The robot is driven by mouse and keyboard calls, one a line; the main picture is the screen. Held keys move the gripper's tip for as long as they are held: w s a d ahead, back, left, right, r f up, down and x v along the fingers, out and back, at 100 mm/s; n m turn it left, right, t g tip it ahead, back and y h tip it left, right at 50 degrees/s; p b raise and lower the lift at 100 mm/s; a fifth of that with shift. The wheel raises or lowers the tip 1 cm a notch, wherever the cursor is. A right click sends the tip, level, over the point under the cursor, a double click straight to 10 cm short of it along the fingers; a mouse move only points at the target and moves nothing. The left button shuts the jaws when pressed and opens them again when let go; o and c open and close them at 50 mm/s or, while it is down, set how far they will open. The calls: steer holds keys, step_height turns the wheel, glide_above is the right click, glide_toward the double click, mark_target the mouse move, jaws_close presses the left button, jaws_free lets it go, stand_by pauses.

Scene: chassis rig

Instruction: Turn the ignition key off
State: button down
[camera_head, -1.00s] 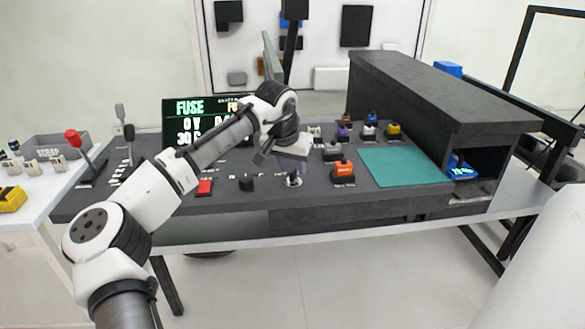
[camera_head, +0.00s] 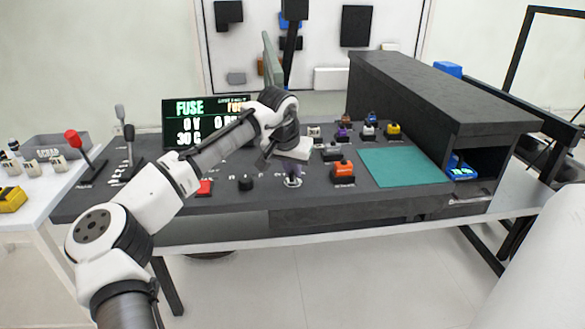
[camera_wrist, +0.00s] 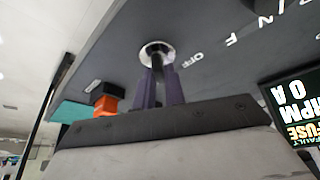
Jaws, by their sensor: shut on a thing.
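The ignition key sits in a round silver switch (camera_head: 292,182) on the front part of the dark console. In the wrist view its silver collar (camera_wrist: 157,48) lies on the panel, with the dark key (camera_wrist: 155,64) standing out of it. My gripper (camera_head: 293,173) is above the switch. Its two purple fingers (camera_wrist: 160,82) are shut on the key from both sides. The fingers hide part of the key. An OFF label (camera_wrist: 193,61) is printed beside the collar. The exact angle of the key against the label is hard to tell.
An orange block (camera_head: 343,170) stands close to the right of the switch, with a green mat (camera_head: 405,166) beyond. A black knob (camera_head: 246,184) and a red button (camera_head: 204,187) lie to the left. A display (camera_head: 185,124) reading FUSE stands behind my arm.

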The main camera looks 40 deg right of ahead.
steer(key=shift+n, duration=0.3)
steer(key=n+y+p, duration=0.1)
steer(key=n+p, duration=0.1)
steer(key=n, duration=0.1)
steer(key=n+t+p, duration=0.1)
steer(key=n+p, duration=0.1)
steer(key=shift+s+d+r+n+t+y+p, duration=0.15)
steer(key=shift+n+t+y+p, duration=0.15)
steer(key=shift+n+y+p, duration=0.1)
steer(key=n+y+p, duration=0.1)
steer(key=n+p, duration=0.2)
steer(key=shift+n+t, duration=0.3)
steer(key=shift+n, duration=0.1)
steer(key=shift+n+y+p, duration=0.5)
steer(key=shift+n+p, duration=0.25)
steer(key=shift+n, duration=0.05)
steer(key=shift+f, duration=0.2)
steer(key=c, duration=1.5)
jaws_free()
steer(key=shift+o, duration=0.2)
